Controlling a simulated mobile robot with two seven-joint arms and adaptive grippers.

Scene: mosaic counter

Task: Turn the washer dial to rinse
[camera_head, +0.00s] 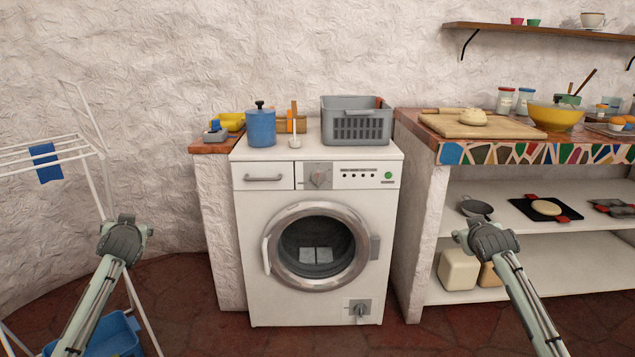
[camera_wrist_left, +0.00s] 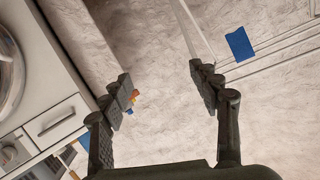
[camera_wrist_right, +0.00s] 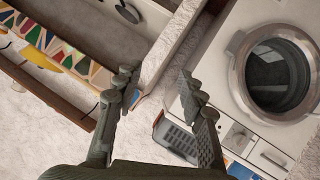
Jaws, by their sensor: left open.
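The white washer (camera_head: 350,268) stands in the middle of the head view with its round glass door closed. Its dial (camera_head: 319,178) sits on a grey panel between the drawer and the indicator lights; its setting is too small to read. The dial also shows in the right wrist view (camera_wrist_right: 237,137) and at the left edge of the left wrist view (camera_wrist_left: 8,153). My left gripper (camera_wrist_left: 160,88) is open and empty, left of the washer. My right gripper (camera_wrist_right: 157,85) is open and empty, right of the washer before the shelves. Both are well apart from the dial.
On the washer top are a blue canister (camera_head: 261,128) and a grey basket (camera_head: 356,122). A drying rack (camera_head: 95,150) stands at left, a blue tub (camera_head: 112,338) below it. A mosaic counter (camera_head: 480,153) with shelves is at right. The space before the washer is clear.

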